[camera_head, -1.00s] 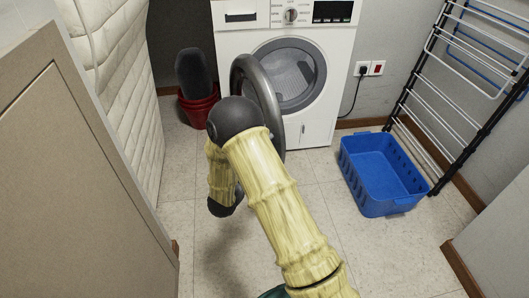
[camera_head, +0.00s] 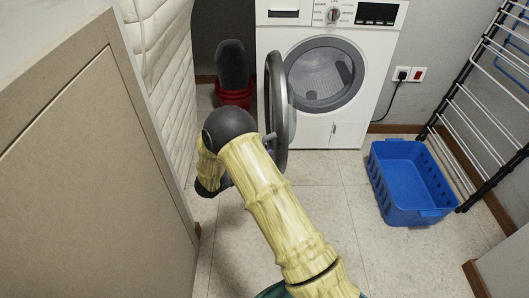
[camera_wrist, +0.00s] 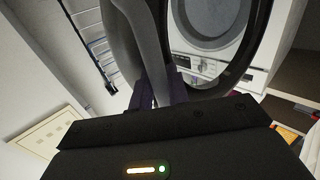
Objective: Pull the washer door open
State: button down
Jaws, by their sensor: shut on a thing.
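The white washer (camera_head: 350,115) stands against the back wall. Its round grey door (camera_head: 279,100) is swung open to the left, nearly edge-on in the head view, and the dark drum opening (camera_head: 325,75) shows. In the wrist view the door's ring (camera_wrist: 150,45) fills the upper middle, with the washer body (camera_wrist: 205,65) behind it. My gripper (camera_wrist: 160,95) is at the door's rim, its fingers dark and partly hidden; it is shut on the door. In the head view my arm hides the gripper.
A red bucket (camera_head: 233,96) with a dark object in it stands left of the washer. A blue basket (camera_head: 410,185) lies on the floor at right, beside a drying rack (camera_head: 470,105). A beige cabinet (camera_head: 95,170) borders the left. Floor between is clear.

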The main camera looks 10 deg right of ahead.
jog(key=c, duration=1.4)
grip_release()
jog(key=shift+a, duration=0.15)
jog(key=p+v, duration=0.3)
jog(key=v, duration=0.4)
jog(key=shift+s+a, duration=0.1)
jog(key=shift+s, duration=0.05)
